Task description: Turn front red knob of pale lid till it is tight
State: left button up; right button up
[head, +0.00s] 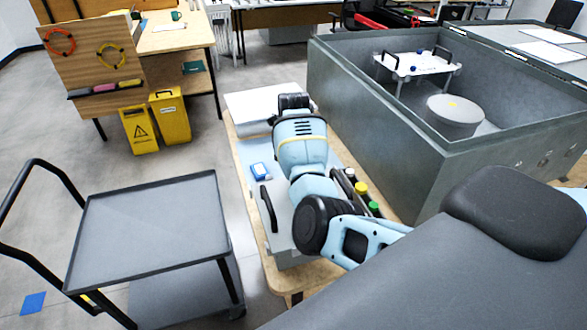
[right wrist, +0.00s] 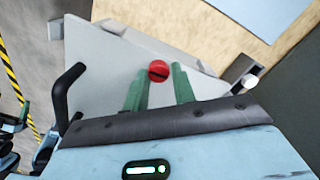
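The pale lid (right wrist: 100,75) fills the middle of the right wrist view, with a black handle (right wrist: 68,90) at its left. A red knob (right wrist: 158,71) with a dark slot sits on the lid. My right gripper (right wrist: 160,70) has green fingers on both sides of this knob, with a narrow gap visible; it looks open. In the head view my arm hides much of the lid (head: 280,190) and the right gripper.
The lid lies on a wooden table (head: 249,190). A blue-and-white item (head: 260,171), a yellow-topped part (head: 361,188) and a green-topped part (head: 374,208) are near my arm. A large grey bin (head: 370,130) stands right; a cart (head: 150,220) stands left.

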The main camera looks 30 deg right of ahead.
jog(key=o, duration=0.4)
jog(key=shift+w+d+r, duration=0.2)
jog(key=shift+d+r, duration=0.05)
jog(key=shift+r, duration=0.05)
jog(key=shift+s+a+f, duration=0.1)
jog(key=shift+f, duration=0.05)
jog(key=shift+r, duration=3.95)
jog(key=shift+f, duration=0.1)
